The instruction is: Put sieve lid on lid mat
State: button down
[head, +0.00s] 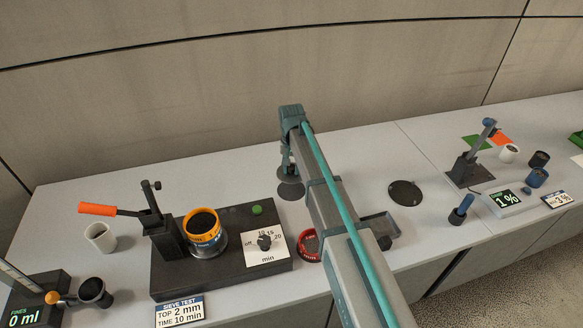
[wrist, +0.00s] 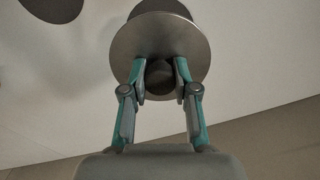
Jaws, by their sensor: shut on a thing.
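The sieve lid, a round grey metal disc with a dark knob, shows in the wrist view (wrist: 126,45) and under my gripper in the head view (head: 288,179). My gripper (wrist: 160,82) is shut on the knob, its fingers on both sides. A dark round mat, likely the lid mat, lies below the lid in the head view (head: 293,193) and shows past the lid's far edge in the wrist view (wrist: 165,5). The lid covers part of it and sits off-centre towards the wall. I cannot tell how large the gap between them is.
Another dark disc (head: 405,193) lies to the right. The sieve stack (head: 204,236) stands on the black sieve-test base (head: 170,275) at left. A red-rimmed dish (head: 309,246) and a grey tray (head: 380,225) are near my arm. The wall (head: 200,100) is close behind my gripper.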

aim_at(292, 190)
jog(key=shift+f+b, duration=1.65)
jog(key=shift+f, duration=2.35)
jog(key=shift+f, duration=0.3)
jog(key=c, duration=0.8)
grip_release()
jog(key=o, duration=0.3)
notch_tip(292, 190, up, 12)
